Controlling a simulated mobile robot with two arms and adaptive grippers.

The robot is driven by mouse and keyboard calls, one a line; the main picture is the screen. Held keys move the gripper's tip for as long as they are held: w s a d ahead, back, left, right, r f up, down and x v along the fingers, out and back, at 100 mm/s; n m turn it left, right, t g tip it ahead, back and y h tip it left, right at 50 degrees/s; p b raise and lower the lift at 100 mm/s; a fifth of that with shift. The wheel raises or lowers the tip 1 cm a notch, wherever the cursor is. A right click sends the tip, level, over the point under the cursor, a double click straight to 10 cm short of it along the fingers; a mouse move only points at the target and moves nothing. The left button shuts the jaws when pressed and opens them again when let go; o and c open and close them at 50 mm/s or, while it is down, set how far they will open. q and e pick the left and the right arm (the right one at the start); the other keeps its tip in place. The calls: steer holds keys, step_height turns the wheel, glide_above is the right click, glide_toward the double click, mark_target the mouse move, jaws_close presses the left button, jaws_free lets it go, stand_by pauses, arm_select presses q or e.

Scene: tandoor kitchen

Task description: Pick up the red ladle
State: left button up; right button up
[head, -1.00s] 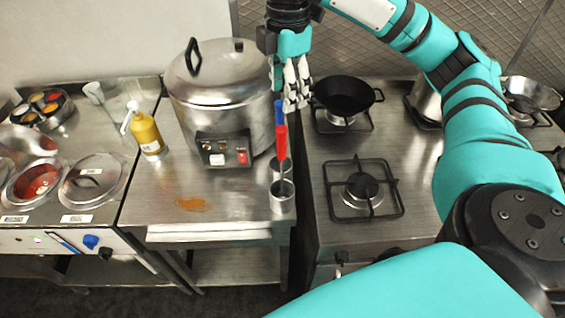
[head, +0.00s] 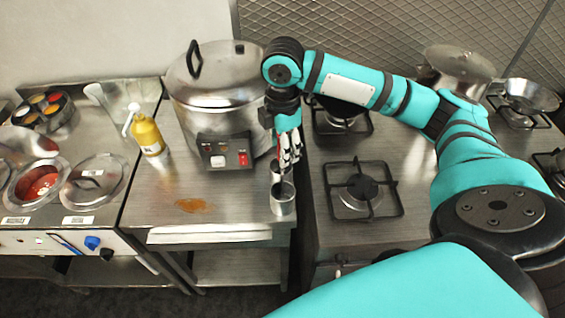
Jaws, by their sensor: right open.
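My right gripper (head: 290,152) points down at the right edge of the steel counter, just above two small metal cups. It is open, with its pale fingers around the place of the upright ladle handles. The red ladle and a blue-handled one beside it are almost wholly hidden behind the gripper and wrist. I cannot tell whether the fingers touch the red handle. The front metal cup (head: 283,200) shows clearly below the fingertips; the rear cup (head: 277,167) is partly covered. My left gripper is not in view.
A large lidded cooker (head: 213,95) stands close left of the gripper. A yellow bottle (head: 148,136) is further left. A gas burner (head: 361,191) is to the right, with a black pan (head: 322,104) behind, partly under my arm. The counter front is clear except for an orange spill (head: 191,205).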

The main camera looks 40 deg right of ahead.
steer(key=shift+f, duration=0.95)
jaws_close()
